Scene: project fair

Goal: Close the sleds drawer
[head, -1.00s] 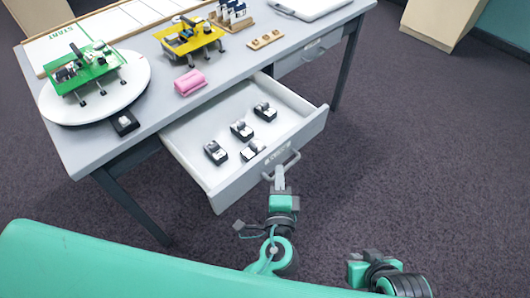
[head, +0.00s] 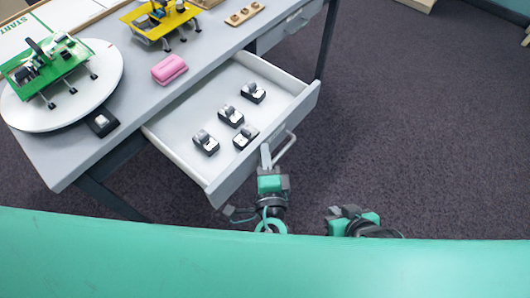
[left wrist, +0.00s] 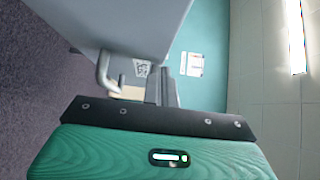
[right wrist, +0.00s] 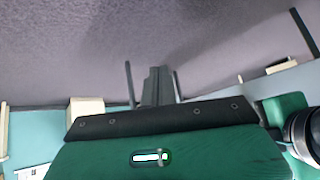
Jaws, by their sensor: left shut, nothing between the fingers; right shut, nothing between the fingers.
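The sleds drawer (head: 232,180) stands pulled out from the desk, with several small black-and-grey pieces (head: 231,116) inside. Its bar handle (head: 286,148) is on the front face and also shows in the left wrist view (left wrist: 103,75). Any label on the front cannot be read. My left gripper (head: 266,152) is shut and empty, its tips at the drawer front just left of the handle, not around it; I cannot tell if they touch. My right gripper (head: 334,211) is shut and empty, lower right of the drawer, over the floor.
The grey desk (head: 120,108) carries a white turntable (head: 108,80) with a green model, a yellow model (head: 160,22), a pink block (head: 169,69) and a small black box (head: 101,123). A second drawer (head: 290,27) is shut. Carpet right of the desk is clear.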

